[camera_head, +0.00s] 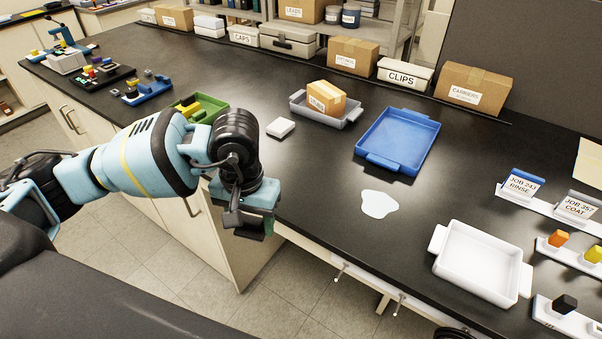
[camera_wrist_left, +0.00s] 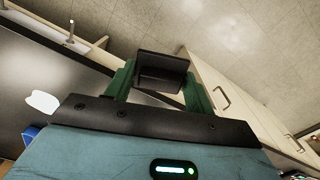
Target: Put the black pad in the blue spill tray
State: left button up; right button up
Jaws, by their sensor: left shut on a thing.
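My left gripper (camera_head: 250,224) hangs beyond the front edge of the bench, to the left of the blue tray. In the left wrist view its green fingers (camera_wrist_left: 162,88) are shut on the black pad (camera_wrist_left: 162,68), a dark block with a raised lip. In the head view the pad is hard to tell from the dark gripper parts. The blue spill tray (camera_head: 420,128) lies flat on the bench, empty, with a handle at each end, to the right of and farther back than the gripper. My right gripper is not in view.
A pale puddle (camera_head: 379,203) lies between the gripper and a white tray (camera_head: 487,260). A grey tray (camera_head: 350,121) with a small carton (camera_head: 327,97) stands left of the blue tray. A white block (camera_head: 281,127) and a green tray (camera_head: 214,101) are nearer the arm. Boxes line the back.

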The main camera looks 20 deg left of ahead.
aim_at(406, 130)
jog(key=i+j+z, duration=0.15)
jog(key=z, duration=0.2)
jog(key=i+j+z, duration=0.15)
jog(key=z, duration=0.2)
jog(key=i+z, duration=0.15)
jog(key=i, duration=0.2)
jog(key=i+j+z, duration=0.15)
jog(key=i, duration=0.2)
